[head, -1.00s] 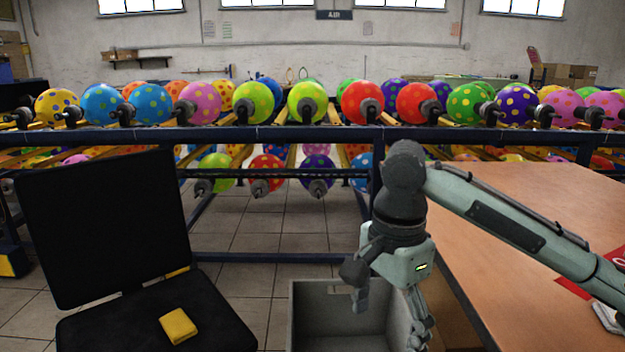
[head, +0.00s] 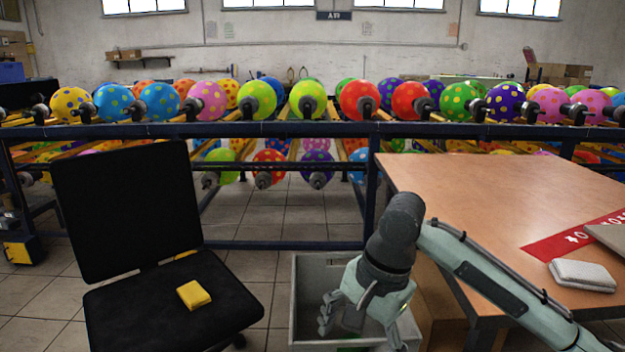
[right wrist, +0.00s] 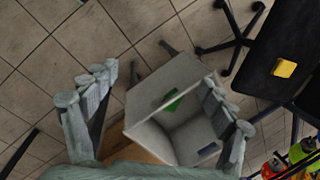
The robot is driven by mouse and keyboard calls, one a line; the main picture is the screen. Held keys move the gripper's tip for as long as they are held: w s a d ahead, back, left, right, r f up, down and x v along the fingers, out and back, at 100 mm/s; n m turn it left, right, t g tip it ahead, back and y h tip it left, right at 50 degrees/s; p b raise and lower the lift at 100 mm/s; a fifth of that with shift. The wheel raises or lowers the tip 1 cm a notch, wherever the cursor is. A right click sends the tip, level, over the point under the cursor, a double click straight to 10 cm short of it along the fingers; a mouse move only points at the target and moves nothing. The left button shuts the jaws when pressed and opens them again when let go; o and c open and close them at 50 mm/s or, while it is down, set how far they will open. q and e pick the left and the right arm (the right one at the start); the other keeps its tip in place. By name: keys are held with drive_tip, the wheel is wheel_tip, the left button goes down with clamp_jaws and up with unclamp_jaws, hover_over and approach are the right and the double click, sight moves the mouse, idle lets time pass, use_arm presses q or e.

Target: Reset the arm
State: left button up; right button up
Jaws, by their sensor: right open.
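My right arm comes in from the right in the head view. My right gripper (head: 360,334) points down over the grey bin (head: 301,290) on the floor. In the right wrist view the right gripper (right wrist: 160,78) has its fingers spread wide with nothing between them. My left gripper is in neither view.
A dark rack (head: 290,131) of dotted balloons crosses behind.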

drive_tip(key=s+d+f+n+t+y, duration=0.1)
drive_tip(key=d+f+n+t, duration=0.15)
drive_tip(key=f, duration=0.65)
drive_tip(key=s+d+f+n+t, duration=0.1)
drive_tip(key=f+n, duration=0.2)
drive_tip(key=f, duration=0.6)
use_arm(q)
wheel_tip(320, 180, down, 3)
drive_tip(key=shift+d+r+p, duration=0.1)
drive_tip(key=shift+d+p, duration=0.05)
drive_tip(key=shift+p, duration=0.4)
use_arm(e)
drive_tip(key=s+d+f+n+h, duration=0.2)
drive_tip(key=s+d+f, duration=0.4)
drive_tip(key=s+d, duration=0.1)
drive_tip(key=s+d+f+n+g+h, duration=0.1)
drive_tip(key=s+d+f+n+h, duration=0.1)
drive_tip(key=s+d+f, duration=0.4)
drive_tip(key=s+d+n, duration=0.1)
drive_tip(key=d, duration=0.3)
drive_tip(key=shift+s+d+f+h, duration=0.15)
drive_tip(key=shift+s+f+h, duration=0.15)
drive_tip(key=shift+s+f, duration=0.1)
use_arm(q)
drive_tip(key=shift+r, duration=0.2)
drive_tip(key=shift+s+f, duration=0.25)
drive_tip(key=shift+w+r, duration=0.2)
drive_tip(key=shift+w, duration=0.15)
